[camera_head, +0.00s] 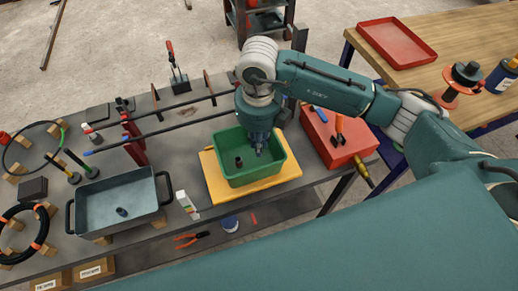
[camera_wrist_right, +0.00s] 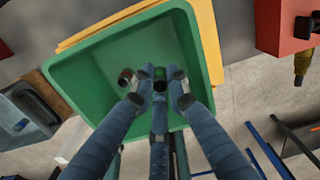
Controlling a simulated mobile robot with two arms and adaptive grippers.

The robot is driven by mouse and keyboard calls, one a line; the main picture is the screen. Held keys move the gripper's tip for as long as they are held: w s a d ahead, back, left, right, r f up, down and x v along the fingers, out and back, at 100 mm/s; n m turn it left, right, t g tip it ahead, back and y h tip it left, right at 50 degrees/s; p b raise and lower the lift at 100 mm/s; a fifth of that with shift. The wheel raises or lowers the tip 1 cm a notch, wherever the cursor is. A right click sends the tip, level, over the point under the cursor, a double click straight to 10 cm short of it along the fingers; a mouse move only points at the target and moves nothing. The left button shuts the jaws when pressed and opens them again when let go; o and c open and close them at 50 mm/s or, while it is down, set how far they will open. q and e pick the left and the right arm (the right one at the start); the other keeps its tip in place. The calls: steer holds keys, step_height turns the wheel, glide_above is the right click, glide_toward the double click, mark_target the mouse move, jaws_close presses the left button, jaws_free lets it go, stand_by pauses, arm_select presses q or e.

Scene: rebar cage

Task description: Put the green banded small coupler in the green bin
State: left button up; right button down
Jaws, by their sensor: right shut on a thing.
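The green bin (camera_head: 225,174) stands on a yellow board on the grey bench. My right gripper (camera_head: 258,150) points down into the bin. In the right wrist view the gripper (camera_wrist_right: 160,90) is shut on a small dark coupler with a green band (camera_wrist_right: 160,75), held over the bin's inside. I cannot tell whether the coupler touches the floor of the bin (camera_wrist_right: 90,100). A second small dark coupler (camera_head: 239,161) stands in the bin, left of my gripper; it also shows in the right wrist view (camera_wrist_right: 126,76). My left gripper is not in view.
A grey tray (camera_head: 90,190) at the left holds a small dark coupler (camera_head: 122,211). A red toolbox (camera_head: 345,150) stands close right of the bin. Long bars (camera_head: 175,106) lie on supports behind it.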

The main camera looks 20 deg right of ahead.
mark_target(259, 159)
step_height(259, 159, down, 4)
steer(key=shift+f+p, duration=0.15)
steer(key=shift+p, duration=0.4)
steer(key=shift+f, duration=0.15)
steer(key=shift+f+b, duration=0.25)
steer(key=shift+b, duration=0.1)
steer(key=c, duration=1.7)
jaws_free()
steer(key=shift+r, duration=0.15)
